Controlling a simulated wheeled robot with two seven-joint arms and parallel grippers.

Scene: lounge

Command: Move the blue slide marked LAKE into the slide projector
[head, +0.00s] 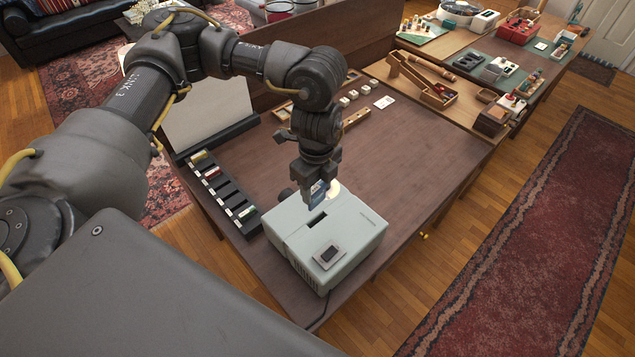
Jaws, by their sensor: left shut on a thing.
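The slide projector (341,249) is a pale grey-green box on the near part of the brown desk, with a dark slot (317,219) in its top. My left gripper (317,183) points down just above the far edge of the projector, behind the slot. It is shut on a small blue slide (315,194). The slide's marking is too small to read, and I cannot tell whether the slide touches the projector. My right gripper is not in view.
A black slide rack (226,194) with a few coloured slides lies left of the projector. A white screen (207,107) stands behind it. Small white blocks (353,94) and a wooden rail (357,117) lie farther back. The desk's right side (430,150) is clear.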

